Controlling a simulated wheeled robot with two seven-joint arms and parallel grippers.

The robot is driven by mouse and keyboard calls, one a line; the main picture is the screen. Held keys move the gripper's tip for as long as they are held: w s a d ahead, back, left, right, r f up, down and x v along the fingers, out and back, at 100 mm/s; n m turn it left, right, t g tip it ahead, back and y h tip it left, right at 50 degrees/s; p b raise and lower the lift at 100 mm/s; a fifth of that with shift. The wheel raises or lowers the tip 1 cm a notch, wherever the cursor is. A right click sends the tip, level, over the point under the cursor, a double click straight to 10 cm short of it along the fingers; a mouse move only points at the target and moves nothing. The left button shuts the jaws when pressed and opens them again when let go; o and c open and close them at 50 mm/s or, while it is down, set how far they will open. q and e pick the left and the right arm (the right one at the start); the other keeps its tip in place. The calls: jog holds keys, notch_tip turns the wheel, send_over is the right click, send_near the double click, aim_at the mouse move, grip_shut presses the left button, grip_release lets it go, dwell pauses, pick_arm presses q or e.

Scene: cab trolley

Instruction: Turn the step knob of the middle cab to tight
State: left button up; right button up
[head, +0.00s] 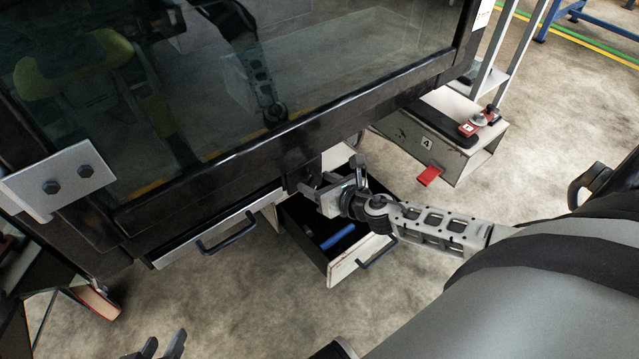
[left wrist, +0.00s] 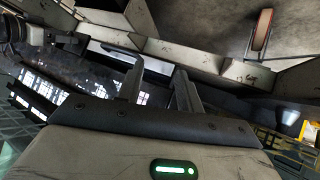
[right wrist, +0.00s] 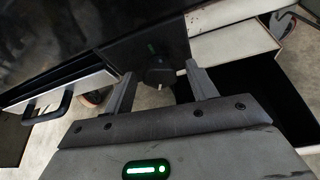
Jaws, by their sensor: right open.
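The middle cab (head: 270,143) has a dark frame and a large window. A dark plate (head: 303,172) hangs below its lower edge. In the right wrist view a dark round knob (right wrist: 155,72) sits on this plate, with a small green mark above it. My right gripper (head: 318,194) is in front of the plate. In its wrist view the open fingers (right wrist: 162,84) stand either side of the knob, with no clear contact; its setting is not readable. My left gripper (head: 165,346) is low at the bottom left, open and empty, and its fingers (left wrist: 156,78) show apart.
An open drawer (head: 345,270) with a blue object (head: 338,236) lies below my right gripper. A closed drawer with a dark handle (head: 228,236) is to its left. A box marked 4 (head: 427,143) with a red tab (head: 429,176) stands at right. The floor in front is clear.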

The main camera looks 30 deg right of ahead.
jog(key=c, duration=1)
